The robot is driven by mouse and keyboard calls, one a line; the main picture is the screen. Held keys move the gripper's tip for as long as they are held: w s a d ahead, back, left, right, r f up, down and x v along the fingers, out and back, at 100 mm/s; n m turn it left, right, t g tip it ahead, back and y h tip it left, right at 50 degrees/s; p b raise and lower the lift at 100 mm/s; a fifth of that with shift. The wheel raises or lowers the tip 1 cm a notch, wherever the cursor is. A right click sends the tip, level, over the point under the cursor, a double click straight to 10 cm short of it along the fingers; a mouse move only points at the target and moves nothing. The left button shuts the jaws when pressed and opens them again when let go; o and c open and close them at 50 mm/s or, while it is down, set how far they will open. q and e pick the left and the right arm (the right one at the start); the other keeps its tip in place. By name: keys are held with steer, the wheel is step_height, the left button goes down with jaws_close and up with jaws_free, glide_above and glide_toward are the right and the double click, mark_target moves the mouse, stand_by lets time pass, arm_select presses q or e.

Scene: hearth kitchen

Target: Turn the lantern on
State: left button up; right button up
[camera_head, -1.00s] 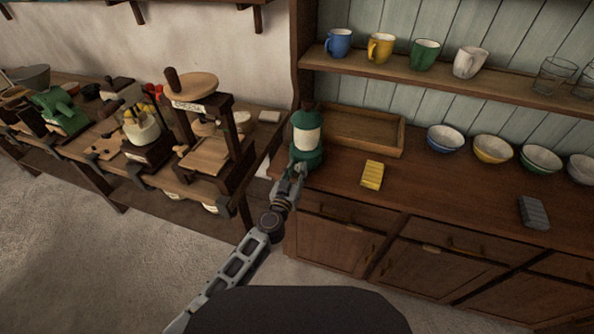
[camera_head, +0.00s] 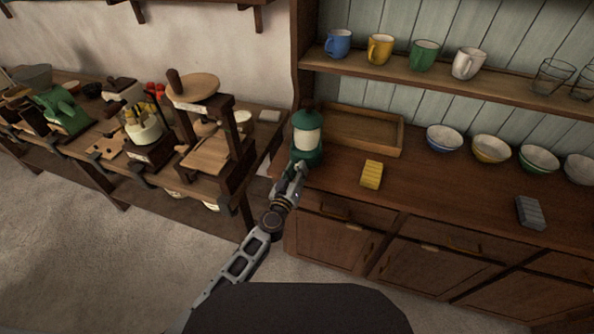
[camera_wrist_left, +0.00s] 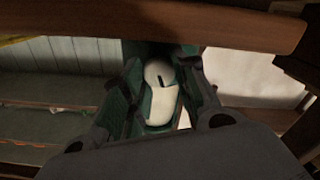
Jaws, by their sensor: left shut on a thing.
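The green lantern (camera_head: 308,147) with a pale glass middle stands upright at the left end of the wooden counter. I cannot tell whether it is lit. My left gripper (camera_head: 298,170) is at the front of its green base. In the left wrist view, its two fingers sit on either side of a pale rounded knob with a dark mark (camera_wrist_left: 159,75), against the lantern's green body (camera_wrist_left: 142,52). The gripper is shut on this knob. The fingers hide part of the base. My right gripper is not in view.
A wooden tray (camera_head: 378,148) stands just behind and right of the lantern. A yellow sponge (camera_head: 372,174) lies to its right, with several bowls and a grey block (camera_head: 530,212) farther right. Mugs stand on the shelf above. A workbench with a press (camera_head: 208,150) is at left.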

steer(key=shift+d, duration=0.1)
arm_select(q)
steer(key=o, duration=0.9)
steer(key=shift+o, duration=0.6)
steer(key=v, duration=1.2)
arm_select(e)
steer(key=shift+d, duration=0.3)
